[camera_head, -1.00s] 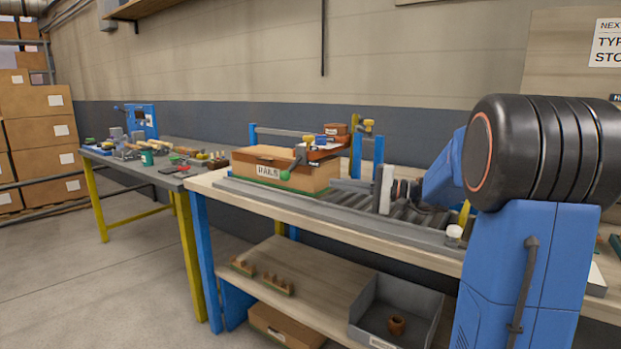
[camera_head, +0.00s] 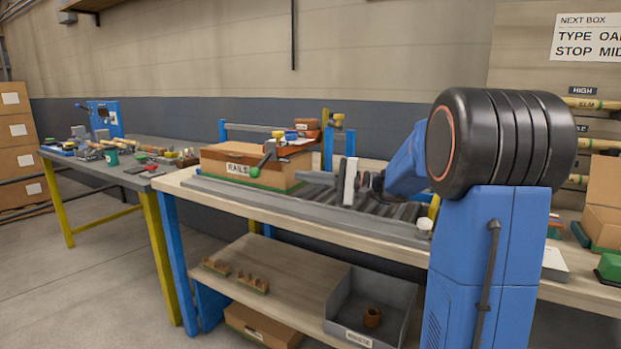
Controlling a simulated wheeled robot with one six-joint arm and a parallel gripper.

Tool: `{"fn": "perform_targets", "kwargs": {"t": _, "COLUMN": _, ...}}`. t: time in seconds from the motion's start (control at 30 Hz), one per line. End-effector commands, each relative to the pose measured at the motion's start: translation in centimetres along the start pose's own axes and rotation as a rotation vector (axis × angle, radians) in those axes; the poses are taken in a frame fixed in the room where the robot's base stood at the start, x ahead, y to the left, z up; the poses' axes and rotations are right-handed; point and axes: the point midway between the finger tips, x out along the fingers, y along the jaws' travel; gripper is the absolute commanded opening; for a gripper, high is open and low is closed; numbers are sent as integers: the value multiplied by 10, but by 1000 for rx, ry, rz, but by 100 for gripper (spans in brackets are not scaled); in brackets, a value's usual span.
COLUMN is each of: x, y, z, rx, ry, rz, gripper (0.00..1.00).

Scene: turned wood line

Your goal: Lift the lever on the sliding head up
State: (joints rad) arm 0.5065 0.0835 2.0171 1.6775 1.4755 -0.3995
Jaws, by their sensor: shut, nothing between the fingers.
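The sliding head (camera_head: 292,144) is a reddish-brown block with blue and yellow parts, on a rail above the RAILS box on the bench. Its lever (camera_head: 264,160) is a short dark arm with a green ball knob (camera_head: 255,172) at its end. Whether the fingers touch the box is too small to tell.
The RAILS box (camera_head: 222,172) sits at the left end of a roller conveyor (camera_head: 385,208). Blue posts (camera_head: 328,150) carry the rail (camera_head: 255,128). A grey bin (camera_head: 372,290) stands on the lower shelf. Another bench (camera_head: 130,180) stands at the left. The space in front of the knob looks clear.

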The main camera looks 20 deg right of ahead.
Motion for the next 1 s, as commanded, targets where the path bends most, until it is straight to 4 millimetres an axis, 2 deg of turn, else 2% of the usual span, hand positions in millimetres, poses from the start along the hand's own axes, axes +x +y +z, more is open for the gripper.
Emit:
{"fn": "perform_targets", "kwargs": {"t": 0.37, "x": 64, "y": 1, "z": 1, "rx": 0, "ry": -3, "rz": 1, "gripper": 0}}
{"fn": "perform_targets", "kwargs": {"t": 0.5, "x": 77, "y": 0, "z": 16, "rx": 0, "ry": -2, "rz": 0, "gripper": 0}}
{"fn": "perform_targets", "kwargs": {"t": 0.7, "x": 88, "y": 0, "z": 27, "rx": 0, "ry": -1, "rz": 0, "gripper": 0}}
{"fn": "perform_targets", "kwargs": {"t": 1.0, "x": 89, "y": 0, "z": 28, "rx": 0, "ry": 1, "rz": 0, "gripper": 0}}
